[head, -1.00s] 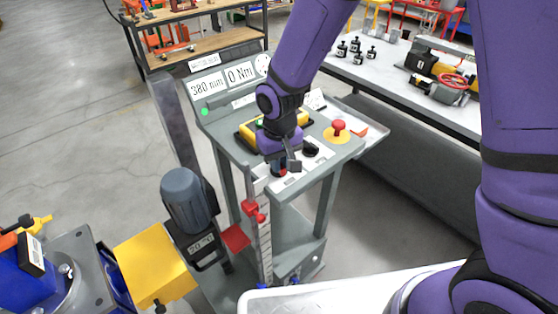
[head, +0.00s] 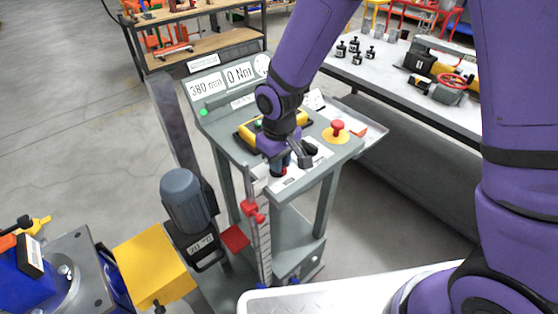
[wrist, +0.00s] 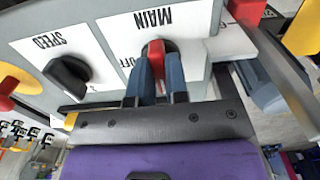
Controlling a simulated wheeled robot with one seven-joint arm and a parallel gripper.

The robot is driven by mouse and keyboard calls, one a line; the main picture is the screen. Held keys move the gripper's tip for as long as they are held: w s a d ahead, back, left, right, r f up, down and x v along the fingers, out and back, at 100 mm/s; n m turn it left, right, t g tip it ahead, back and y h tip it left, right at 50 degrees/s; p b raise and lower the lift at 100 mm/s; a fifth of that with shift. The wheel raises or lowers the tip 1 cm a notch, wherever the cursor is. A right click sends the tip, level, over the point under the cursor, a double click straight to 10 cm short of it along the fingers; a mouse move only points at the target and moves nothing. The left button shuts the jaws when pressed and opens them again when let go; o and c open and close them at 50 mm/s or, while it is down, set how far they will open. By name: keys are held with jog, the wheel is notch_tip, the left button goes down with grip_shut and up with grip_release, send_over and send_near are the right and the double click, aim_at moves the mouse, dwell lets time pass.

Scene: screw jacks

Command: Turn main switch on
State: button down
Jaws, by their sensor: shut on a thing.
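The main switch is a red handle (wrist: 156,50) under the "MAIN" label on the grey console panel. In the wrist view my gripper (wrist: 157,78) has its two blue-grey fingers on either side of this handle, shut on it. Part of the "OFF" mark shows just left of the fingers; the other mark is hidden. In the head view my gripper (head: 281,166) reaches down to the front edge of the console, and a bit of red from the switch shows at its fingertips. The switch's exact position cannot be told.
A black speed knob (wrist: 70,75) sits left of the switch in the wrist view. A red emergency button (head: 337,127) on a yellow base stands on the console's right side. A grey motor (head: 187,200) and a yellow block (head: 155,268) are at the left.

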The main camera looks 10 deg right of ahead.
jog(key=c, duration=1.1)
grip_release()
jog(key=shift+r, duration=0.1)
notch_tip(320, 180, up, 11)
jog(key=shift+f, duration=0.15)
jog(key=s+d+r+m+t, duration=0.1)
jog(key=s+d+r+m, duration=0.15)
jog(key=d+r, duration=0.45)
jog(key=s+d+r+m+t, duration=0.1)
jog(key=s+d+r+t, duration=0.15)
jog(key=d+r, duration=0.5)
jog(key=s+d+r+m, duration=0.1)
jog(key=s+d, duration=0.2)
jog(key=s, duration=0.1)
jog(key=s+d+r+m+t, duration=0.1)
jog(key=s+d, duration=0.2)
jog(key=s, duration=0.1)
jog(key=s+d+r+m, duration=0.1)
jog(key=s+d+r, duration=0.1)
jog(key=s+d, duration=0.2)
jog(key=shift+s+r+m+t, duration=0.1)
jog(key=shift+s+m+t, duration=0.2)
jog(key=shift+s, duration=0.2)
